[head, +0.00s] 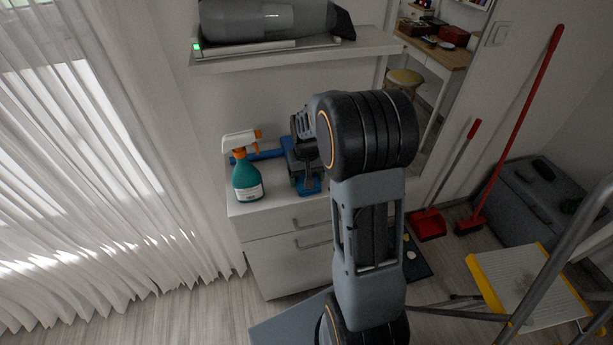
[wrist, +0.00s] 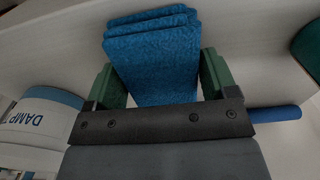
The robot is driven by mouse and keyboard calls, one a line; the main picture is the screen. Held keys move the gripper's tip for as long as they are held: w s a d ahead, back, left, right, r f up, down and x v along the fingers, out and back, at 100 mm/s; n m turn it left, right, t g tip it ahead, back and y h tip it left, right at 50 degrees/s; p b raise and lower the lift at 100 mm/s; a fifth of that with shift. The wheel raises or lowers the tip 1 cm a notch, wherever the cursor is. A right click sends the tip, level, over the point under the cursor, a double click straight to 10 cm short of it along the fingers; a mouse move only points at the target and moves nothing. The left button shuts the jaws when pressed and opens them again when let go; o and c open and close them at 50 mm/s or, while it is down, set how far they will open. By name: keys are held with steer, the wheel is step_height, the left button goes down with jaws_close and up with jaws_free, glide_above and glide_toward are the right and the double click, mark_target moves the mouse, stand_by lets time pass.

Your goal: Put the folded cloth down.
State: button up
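The folded cloth (wrist: 155,60) is blue and stacked in several layers. It lies between the two green finger pads of my gripper (wrist: 160,85) in the wrist view, with a pad against each side. My wrist and arm hide much of the gripper there. I cannot tell whether the cloth touches the cabinet top.
A green spray bottle (head: 248,178) stands left of my gripper on the cabinet. A blue rod-like item (head: 262,155) lies behind. A container marked "DAMP" (wrist: 40,122) shows in the wrist view. A shelf (head: 300,52) with a grey appliance hangs above. A stepladder (head: 530,285) stands right.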

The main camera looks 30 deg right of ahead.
steer(key=shift+o, duration=1.3)
steer(key=shift+r, duration=0.1)
step_height(320, 180, up, 11)
steer(key=s+a+n+t, duration=0.1)
steer(key=s+a, duration=0.3)
steer(key=s, duration=0.4)
steer(key=s+a+n+t, duration=0.1)
steer(key=s+a+t, duration=0.1)
steer(key=s+a, duration=0.3)
steer(key=s+p, duration=0.1)
steer(key=s, duration=0.2)
steer(key=shift+a+r, duration=0.2)
steer(key=shift+a, duration=0.1)
steer(key=shift+r, duration=0.1)
